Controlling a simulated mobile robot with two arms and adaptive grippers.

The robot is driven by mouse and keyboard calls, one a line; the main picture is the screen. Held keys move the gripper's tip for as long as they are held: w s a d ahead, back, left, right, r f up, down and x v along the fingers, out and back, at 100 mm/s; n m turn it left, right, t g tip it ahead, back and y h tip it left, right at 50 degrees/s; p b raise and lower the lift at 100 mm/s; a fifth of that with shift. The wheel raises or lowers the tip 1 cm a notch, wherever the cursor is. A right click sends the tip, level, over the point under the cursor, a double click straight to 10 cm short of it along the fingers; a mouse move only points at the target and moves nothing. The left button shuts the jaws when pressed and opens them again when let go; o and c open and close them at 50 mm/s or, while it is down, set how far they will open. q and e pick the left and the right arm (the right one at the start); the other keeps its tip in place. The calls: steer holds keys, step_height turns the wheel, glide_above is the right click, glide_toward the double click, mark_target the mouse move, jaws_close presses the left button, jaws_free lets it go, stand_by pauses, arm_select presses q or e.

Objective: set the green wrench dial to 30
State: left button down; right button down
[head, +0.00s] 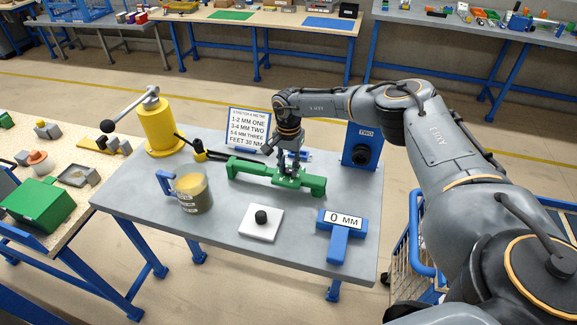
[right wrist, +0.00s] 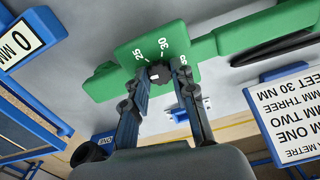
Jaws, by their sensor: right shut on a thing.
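The green wrench (head: 245,172) lies across the middle of the grey table in the head view. In the right wrist view the wrench body (right wrist: 105,82) carries a small dark dial knob (right wrist: 158,73) with the white numbers 25, 30 and 35 around it. My right gripper (head: 289,173) reaches down onto the wrench. In the right wrist view its fingertips (right wrist: 161,78) are shut on the knob, one on each side. A small white mark shows on the knob, but I cannot tell which number it points to. My left gripper is out of view.
A sign (head: 248,128) reads "FEET 30 NM" in its last line. Around the wrench stand a yellow lever device (head: 163,130), a jug (head: 194,192), a white plate with black knob (head: 262,223), a blue "0 MM" gauge (head: 340,238) and a blue "TWO" box (head: 361,147).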

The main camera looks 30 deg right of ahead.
steer(key=m, duration=0.6)
steer(key=shift+b, duration=0.3)
steer(key=m, duration=0.5)
steer(key=shift+m, duration=0.3)
steer(key=m, duration=1)
steer(key=shift+m, duration=0.4)
steer(key=c, duration=1.1)
jaws_free()
steer(key=shift+r, duration=0.1)
